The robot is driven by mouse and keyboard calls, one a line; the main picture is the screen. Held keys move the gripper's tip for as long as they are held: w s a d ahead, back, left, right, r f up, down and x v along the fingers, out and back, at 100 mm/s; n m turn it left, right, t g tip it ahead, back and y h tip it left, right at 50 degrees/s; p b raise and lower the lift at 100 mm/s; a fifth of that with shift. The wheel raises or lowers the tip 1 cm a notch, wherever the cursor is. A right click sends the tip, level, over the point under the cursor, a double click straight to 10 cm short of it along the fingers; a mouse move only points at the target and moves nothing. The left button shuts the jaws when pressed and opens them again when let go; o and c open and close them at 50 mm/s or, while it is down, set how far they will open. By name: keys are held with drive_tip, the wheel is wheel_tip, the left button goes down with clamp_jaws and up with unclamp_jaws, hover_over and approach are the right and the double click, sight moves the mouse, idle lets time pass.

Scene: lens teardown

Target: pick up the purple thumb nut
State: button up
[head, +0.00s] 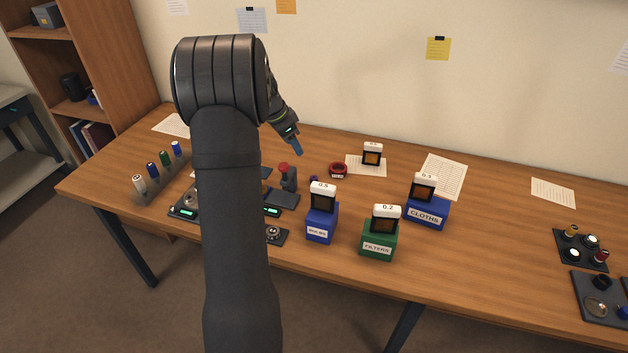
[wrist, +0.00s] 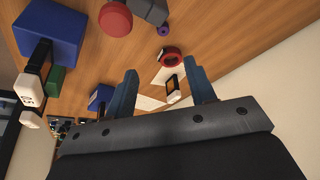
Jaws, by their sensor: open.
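The purple thumb nut (head: 313,179) lies on the table as a small dark purple piece, between the black stand with the red knob and the red ring. In the wrist view it shows as a small purple ring (wrist: 163,31) near the top, beyond the fingertips and apart from them. My gripper (head: 298,149) is above the back of the table, higher than the nut. In the wrist view its two blue fingers (wrist: 163,82) are spread with nothing between them in their grip.
A red ring (head: 338,170) lies just right of the nut. A black stand with a red knob (head: 284,171) is left of it. The blue BULBS box (head: 321,228), green FILTERS box (head: 378,244) and blue CLOTHS box (head: 427,214) stand nearer the front and right.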

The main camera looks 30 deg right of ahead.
drive_tip(key=shift+w+f, duration=0.1)
drive_tip(key=shift+w, duration=0.1)
drive_tip(key=shift+f, duration=0.3)
hover_over(314, 177)
drive_tip(key=a, duration=0.3)
drive_tip(key=f, duration=1)
drive_tip(key=shift+s+a+f, duration=0.1)
drive_tip(key=shift+s+f, duration=0.1)
drive_tip(key=shift+f, duration=0.05)
drive_tip(key=shift+d+x, duration=0.15)
drive_tip(key=shift+x, duration=1.15)
drive_tip(key=shift+d+x, duration=0.15)
drive_tip(key=shift+x, duration=1.2)
drive_tip(key=shift+w+r, duration=0.1)
drive_tip(key=shift+r, duration=0.05)
drive_tip(key=shift+c, duration=0.4)
drive_tip(key=c, duration=1)
